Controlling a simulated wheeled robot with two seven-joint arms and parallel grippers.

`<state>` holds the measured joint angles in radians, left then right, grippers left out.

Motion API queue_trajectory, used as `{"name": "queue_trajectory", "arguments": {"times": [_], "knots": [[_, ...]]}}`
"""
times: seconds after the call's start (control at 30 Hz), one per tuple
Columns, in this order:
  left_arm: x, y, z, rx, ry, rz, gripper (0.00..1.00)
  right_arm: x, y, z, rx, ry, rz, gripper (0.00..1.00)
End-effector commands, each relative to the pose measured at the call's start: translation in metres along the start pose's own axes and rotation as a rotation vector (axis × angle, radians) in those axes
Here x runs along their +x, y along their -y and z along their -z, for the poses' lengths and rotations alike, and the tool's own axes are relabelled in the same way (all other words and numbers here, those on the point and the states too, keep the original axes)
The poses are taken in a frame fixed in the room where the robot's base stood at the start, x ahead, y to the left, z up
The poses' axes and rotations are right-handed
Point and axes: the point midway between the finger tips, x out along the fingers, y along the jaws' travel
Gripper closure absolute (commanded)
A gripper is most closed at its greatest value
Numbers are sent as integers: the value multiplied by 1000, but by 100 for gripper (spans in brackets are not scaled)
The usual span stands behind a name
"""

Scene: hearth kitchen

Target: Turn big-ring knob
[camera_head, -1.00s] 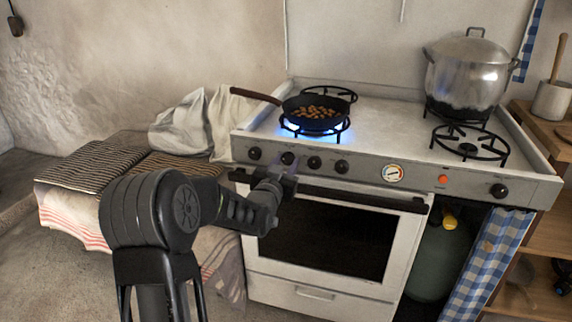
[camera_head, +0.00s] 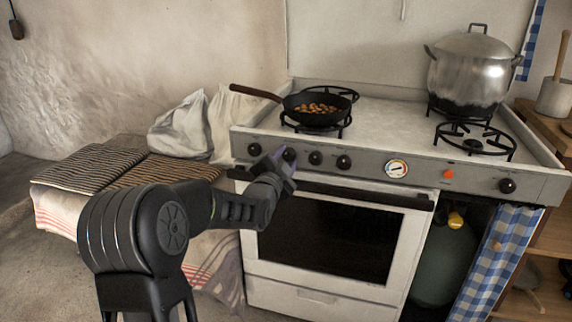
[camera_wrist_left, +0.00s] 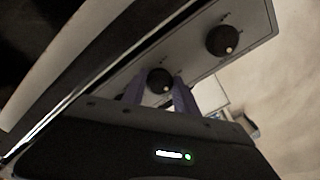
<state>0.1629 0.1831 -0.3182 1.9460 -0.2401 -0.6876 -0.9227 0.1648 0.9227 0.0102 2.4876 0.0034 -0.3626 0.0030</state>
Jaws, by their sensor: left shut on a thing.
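The white stove's front panel (camera_head: 425,173) carries a row of black knobs at its left. My left gripper (camera_head: 281,160) reaches up to this row and is shut on the second knob from the left (camera_head: 289,154). In the left wrist view, this round black knob (camera_wrist_left: 159,80) sits between the two purplish fingers, and another knob (camera_wrist_left: 222,40) is free beside it. The front left burner (camera_head: 316,125) under the pan shows no flame. No knob label can be read. My right gripper is not in view.
A black pan (camera_head: 318,108) with brown pieces stands on the front left burner, its handle pointing left. A large metal pot (camera_head: 466,75) stands at the back right. The oven door handle (camera_head: 340,191) runs just below the panel. Striped cushions (camera_head: 88,166) lie at left.

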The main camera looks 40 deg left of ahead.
Motion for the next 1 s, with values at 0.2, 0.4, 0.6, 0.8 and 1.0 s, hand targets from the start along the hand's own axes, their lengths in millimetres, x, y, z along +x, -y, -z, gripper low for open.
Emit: {"name": "queue_trajectory", "arguments": {"times": [0.2, 0.4, 0.6, 0.8, 1.0], "knots": [[0, -1, 0, 198, -1, 0, 100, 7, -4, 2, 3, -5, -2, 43], [0, 0, 0, 344, -1, -1, 100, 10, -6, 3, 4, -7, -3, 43], [0, 0, 0, 434, 0, -1, 100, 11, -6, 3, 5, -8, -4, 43], [0, 1, 0, 469, 0, -2, 100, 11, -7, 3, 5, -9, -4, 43], [0, 1, 0, 474, 0, -2, 100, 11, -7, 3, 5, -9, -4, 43]]}}
